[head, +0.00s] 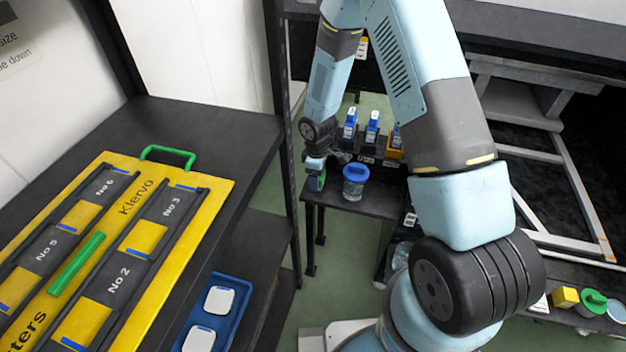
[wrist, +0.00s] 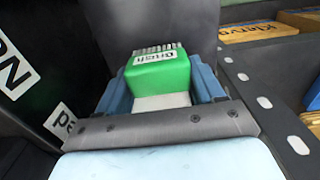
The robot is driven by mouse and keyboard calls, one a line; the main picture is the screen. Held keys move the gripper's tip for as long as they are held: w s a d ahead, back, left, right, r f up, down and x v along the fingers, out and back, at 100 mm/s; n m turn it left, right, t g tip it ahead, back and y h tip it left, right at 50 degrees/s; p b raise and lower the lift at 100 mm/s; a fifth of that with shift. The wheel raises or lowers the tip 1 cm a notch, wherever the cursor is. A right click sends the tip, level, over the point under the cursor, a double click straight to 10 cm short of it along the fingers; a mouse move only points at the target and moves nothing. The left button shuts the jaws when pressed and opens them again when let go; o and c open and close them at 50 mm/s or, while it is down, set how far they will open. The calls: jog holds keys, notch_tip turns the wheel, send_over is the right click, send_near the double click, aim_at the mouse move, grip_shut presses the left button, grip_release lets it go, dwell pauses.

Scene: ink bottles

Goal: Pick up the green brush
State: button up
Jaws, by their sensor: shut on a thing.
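The green brush (wrist: 160,74) has a white label reading "Brush" and pale bristles at its far end. In the wrist view it sits between the blue fingers of my gripper (wrist: 163,85), which is shut on it. In the head view my gripper (head: 315,164) is small and far off, at the left end of the small dark table (head: 378,203). The green of the brush (head: 316,182) shows just below the fingers. I cannot tell whether the brush touches the table.
A blue-lidded jar (head: 355,182) stands close to the right of my gripper. Several blue-capped ink bottles (head: 372,128) stand behind it. A yellow Klervo board (head: 210,195) with a green handle lies on the left bench. A blue tray (head: 218,329) is below it.

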jog(key=shift+r, duration=0.65)
jog(key=s+d+r, duration=0.2)
jog(key=s+r, duration=0.4)
jog(key=s+d+r, duration=0.2)
jog(key=s+r, duration=0.3)
jog(key=s, duration=0.2)
jog(key=shift+d+r, duration=0.35)
jog(key=shift+d, duration=0.05)
jog(key=shift+s, duration=0.1)
